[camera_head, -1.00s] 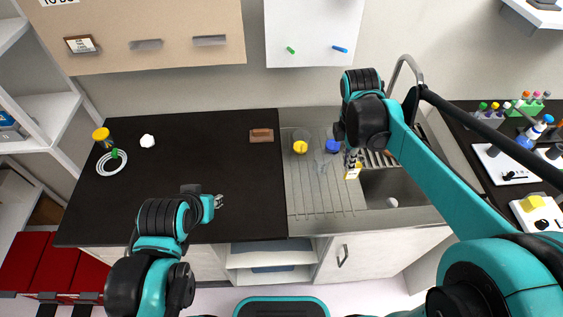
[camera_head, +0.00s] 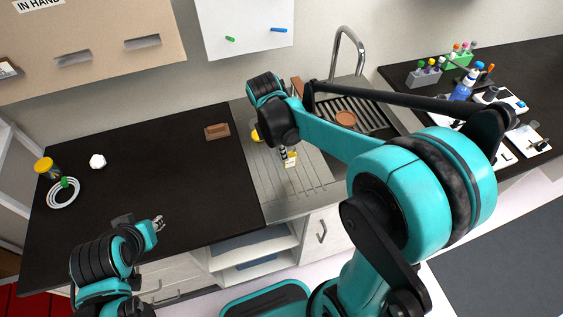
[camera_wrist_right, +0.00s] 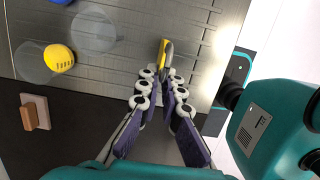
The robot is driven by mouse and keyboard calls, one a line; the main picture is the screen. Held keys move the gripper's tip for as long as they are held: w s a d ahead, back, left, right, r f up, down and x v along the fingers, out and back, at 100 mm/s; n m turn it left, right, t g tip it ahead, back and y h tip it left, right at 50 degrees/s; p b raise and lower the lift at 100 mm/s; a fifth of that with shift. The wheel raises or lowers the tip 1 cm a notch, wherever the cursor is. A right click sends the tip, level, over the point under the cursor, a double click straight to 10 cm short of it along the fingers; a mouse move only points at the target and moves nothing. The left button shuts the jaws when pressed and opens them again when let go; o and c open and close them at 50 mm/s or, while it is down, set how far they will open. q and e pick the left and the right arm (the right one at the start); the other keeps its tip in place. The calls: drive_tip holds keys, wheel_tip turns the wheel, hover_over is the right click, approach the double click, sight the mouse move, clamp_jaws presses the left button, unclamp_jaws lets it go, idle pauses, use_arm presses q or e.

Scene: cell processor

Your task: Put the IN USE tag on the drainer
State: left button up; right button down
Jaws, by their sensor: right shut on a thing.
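The tag (camera_head: 291,160), small with white and yellow showing, is held by my right gripper (camera_head: 285,152) above the grooved metal drainer (camera_head: 300,190). The right wrist view shows the tag (camera_wrist_right: 165,50) nearly edge-on, yellow and grey, at the fingertips of the shut right gripper (camera_wrist_right: 160,90). The drainer (camera_wrist_right: 110,82) lies beneath it. I cannot tell exactly how high the tag is. The tag's writing is not readable. My left gripper (camera_head: 158,225) is over the dark counter, apart from the drainer; its finger opening is too small to judge.
A yellow-topped jar (camera_wrist_right: 58,58) and a clear round item (camera_wrist_right: 92,32) stand on the drainer. A brown block (camera_head: 217,131) sits on the dark counter (camera_head: 170,180) beside it. The tap (camera_head: 348,48) rises behind the sink. The drainer's front part is clear.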

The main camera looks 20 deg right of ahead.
wheel_tip(320, 180, down, 4)
drive_tip(key=shift+w+f+b, duration=0.1)
drive_tip(key=shift+b, duration=0.65)
drive_tip(key=c, duration=2.1)
unclamp_jaws()
drive_tip(key=shift+f, duration=0.1)
drive_tip(key=shift+c, duration=0.2)
drive_tip(key=o, duration=0.4)
